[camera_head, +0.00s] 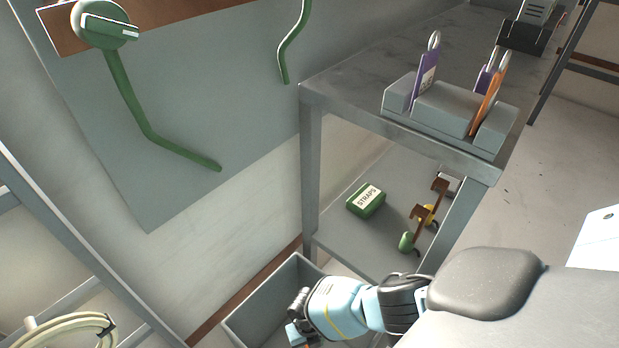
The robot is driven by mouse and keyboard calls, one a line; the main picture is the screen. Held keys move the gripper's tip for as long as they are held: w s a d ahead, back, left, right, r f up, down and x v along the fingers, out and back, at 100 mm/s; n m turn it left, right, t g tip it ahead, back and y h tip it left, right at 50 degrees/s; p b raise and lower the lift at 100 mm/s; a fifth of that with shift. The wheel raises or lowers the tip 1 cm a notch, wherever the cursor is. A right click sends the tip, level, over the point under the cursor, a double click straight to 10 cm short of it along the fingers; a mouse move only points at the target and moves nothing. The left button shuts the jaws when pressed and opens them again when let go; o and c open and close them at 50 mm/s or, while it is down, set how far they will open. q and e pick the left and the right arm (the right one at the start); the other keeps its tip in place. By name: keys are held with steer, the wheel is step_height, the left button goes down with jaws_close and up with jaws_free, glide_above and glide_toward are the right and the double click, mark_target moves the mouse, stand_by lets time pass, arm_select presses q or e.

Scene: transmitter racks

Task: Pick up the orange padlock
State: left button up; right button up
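The orange padlock (487,104) stands tilted in a slot of a grey holder (447,104) on top of the metal table. Its metal shackle points up, and its lower end is hidden by the holder. A purple padlock (425,75) with a pale label stands at the left of the same holder. Another purple padlock (483,79) stands just behind the orange one. One arm comes in from the right, well below the holder. No other gripper shows.
The metal table (360,80) has bare top left of the holder. A dark device (527,30) stands farther back. On the lower shelf are a green straps box (366,200) and several small items. A grey bin (262,302) stands below. A green lever (150,130) is on the wall.

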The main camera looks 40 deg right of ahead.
steer(key=shift+s+a+f+b, duration=0.1)
steer(key=shift+s+f+b, duration=0.2)
steer(key=shift+f+b, duration=0.6)
steer(key=shift+s+a+f+b, duration=0.15)
steer(key=shift+s+f+b, duration=0.2)
steer(key=shift+f, duration=1.05)
steer(key=shift+s+a+f+b, duration=0.1)
steer(key=shift+s+f+b, duration=0.1)
steer(key=shift+f+b, duration=0.75)
steer(key=shift+f+p, duration=0.1)
steer(key=shift+p, duration=0.2)
jaws_close()
